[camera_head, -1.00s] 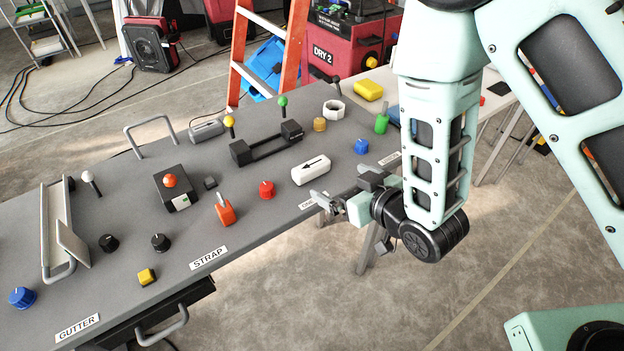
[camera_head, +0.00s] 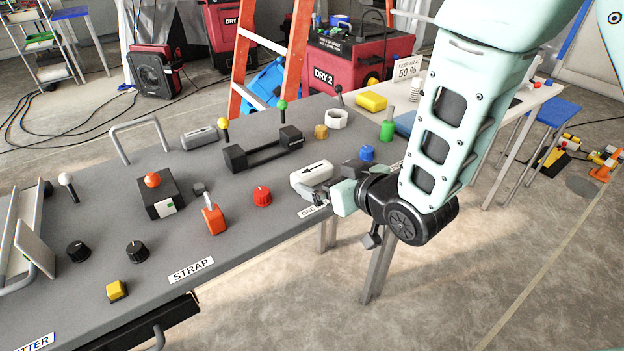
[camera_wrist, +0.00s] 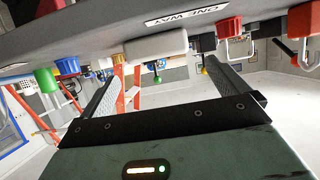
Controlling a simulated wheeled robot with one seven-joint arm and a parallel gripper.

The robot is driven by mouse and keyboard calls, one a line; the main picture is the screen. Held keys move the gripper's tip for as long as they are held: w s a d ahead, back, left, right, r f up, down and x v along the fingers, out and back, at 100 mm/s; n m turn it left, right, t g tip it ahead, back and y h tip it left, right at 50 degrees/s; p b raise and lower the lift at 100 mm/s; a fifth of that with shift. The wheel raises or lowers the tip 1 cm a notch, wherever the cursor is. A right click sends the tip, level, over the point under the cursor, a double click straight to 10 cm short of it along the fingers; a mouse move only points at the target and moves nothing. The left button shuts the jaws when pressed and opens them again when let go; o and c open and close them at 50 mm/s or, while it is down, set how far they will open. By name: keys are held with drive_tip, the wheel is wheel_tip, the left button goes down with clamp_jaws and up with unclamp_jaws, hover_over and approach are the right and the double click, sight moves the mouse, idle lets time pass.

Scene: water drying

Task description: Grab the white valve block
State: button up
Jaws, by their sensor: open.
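The white valve block (camera_head: 312,173), a rounded block with a black arrow on top, sits on the grey panel table near its right edge, by the "ONE WAY" label. My gripper (camera_head: 318,194) is at the table's edge just in front of the block, with its jaws open. In the wrist view the white block (camera_wrist: 156,46) shows beyond and between the two spread fingers of my gripper (camera_wrist: 158,82). Nothing is held. Whether a finger touches the block cannot be told.
A red knob (camera_head: 262,196) stands left of the block, a blue knob (camera_head: 366,153) to its right. Open floor lies in front of the table.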

sight(314, 170)
drive_tip(key=shift+p+x, duration=0.65)
drive_tip(key=shift+x, duration=3.1)
drive_tip(key=shift+d+r, duration=0.1)
drive_tip(key=c, duration=0.8)
